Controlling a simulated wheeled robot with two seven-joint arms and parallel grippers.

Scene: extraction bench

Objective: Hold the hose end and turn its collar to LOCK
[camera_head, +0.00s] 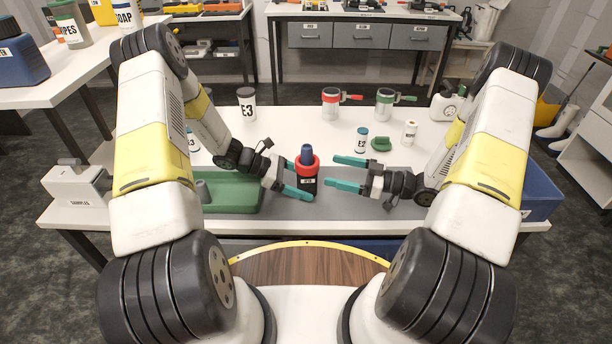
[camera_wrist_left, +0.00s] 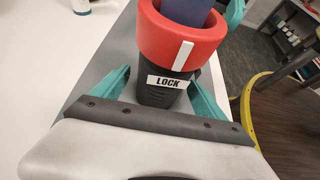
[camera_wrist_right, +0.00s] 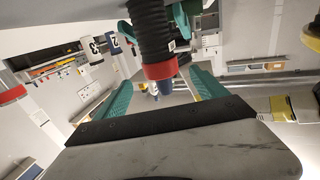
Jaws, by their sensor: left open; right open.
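The hose end (camera_head: 307,182) stands upright on the bench, with a black body, a red collar (camera_head: 307,162) and a blue top. In the left wrist view the collar (camera_wrist_left: 180,38) carries a white mark above the right part of the LOCK label (camera_wrist_left: 168,82) on the black body. My left gripper (camera_head: 306,178) is open, its teal fingers on either side of the black body below the collar, with gaps visible. My right gripper (camera_head: 342,174) is open and empty, to the right of the hose end, its fingers pointing at it. The right wrist view shows the ribbed body (camera_wrist_right: 150,30) between and beyond its fingers.
A green tray (camera_head: 235,205) lies left on the grey mat (camera_head: 275,212). Behind stand an E3 jar (camera_head: 247,104), a red-lidded jar (camera_head: 331,103), a green-lidded jar (camera_head: 384,104) and small bottles (camera_head: 361,140). A blue bin (camera_head: 540,192) is at the right edge.

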